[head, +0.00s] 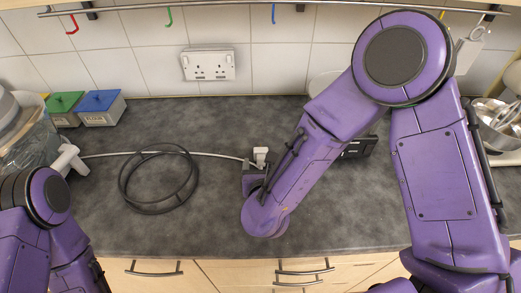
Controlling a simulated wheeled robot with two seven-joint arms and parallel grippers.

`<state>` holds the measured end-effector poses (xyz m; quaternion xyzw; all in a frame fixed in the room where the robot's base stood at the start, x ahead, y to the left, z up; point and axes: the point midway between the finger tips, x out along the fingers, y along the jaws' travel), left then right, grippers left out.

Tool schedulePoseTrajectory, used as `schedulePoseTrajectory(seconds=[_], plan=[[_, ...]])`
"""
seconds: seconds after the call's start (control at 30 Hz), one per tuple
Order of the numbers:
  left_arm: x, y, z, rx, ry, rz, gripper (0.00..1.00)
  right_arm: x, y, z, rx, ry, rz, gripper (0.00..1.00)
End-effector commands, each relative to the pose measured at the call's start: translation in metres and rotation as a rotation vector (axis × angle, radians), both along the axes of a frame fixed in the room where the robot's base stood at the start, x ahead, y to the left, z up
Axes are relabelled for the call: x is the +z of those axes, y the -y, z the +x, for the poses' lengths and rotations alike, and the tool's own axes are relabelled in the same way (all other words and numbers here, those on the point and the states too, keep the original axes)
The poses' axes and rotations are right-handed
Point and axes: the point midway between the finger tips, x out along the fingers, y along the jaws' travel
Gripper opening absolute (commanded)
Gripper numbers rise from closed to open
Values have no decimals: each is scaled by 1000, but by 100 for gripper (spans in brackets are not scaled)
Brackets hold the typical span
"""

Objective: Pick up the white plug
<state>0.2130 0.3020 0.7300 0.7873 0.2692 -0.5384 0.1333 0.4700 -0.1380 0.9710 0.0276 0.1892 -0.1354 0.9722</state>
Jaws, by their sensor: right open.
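The white plug (261,154) is upright on the dark worktop, near the middle, beside the right end of a pale cable. My right gripper (256,169) is open and reaches to the plug from the near side. Its wrist and forearm hide part of the jaws, and I cannot tell whether the fingers touch the plug. My left arm shows at the lower left, but its gripper is not in view.
A dark coiled hose (158,208) lies on the worktop (215,225) left of the plug. A double wall socket (208,65) is on the tiles. Green (65,104) and blue (101,104) lidded boxes stand at the back left. Metal bowls (497,125) are at the right.

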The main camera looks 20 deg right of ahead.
Motion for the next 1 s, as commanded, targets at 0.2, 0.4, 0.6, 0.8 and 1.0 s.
schedulePoseTrajectory(seconds=[0.2, 0.4, 0.6, 0.8, 1.0], plan=[[24, 0, 1, 0, 2, 0, 96, -12, 8, 31, 0, -1, -4, 77], [25, 0, 1, 0, 2, 0, 96, -24, 14, 48, -2, -1, -2, 77], [24, 0, 0, 0, 1, 0, 96, -25, 14, 48, -3, 0, -1, 64], [24, 0, 1, 0, 2, 0, 96, -25, 14, 48, -3, -1, -1, 20], [24, 0, 1, 0, 2, 0, 96, -25, 14, 48, -3, -1, -1, 15]])
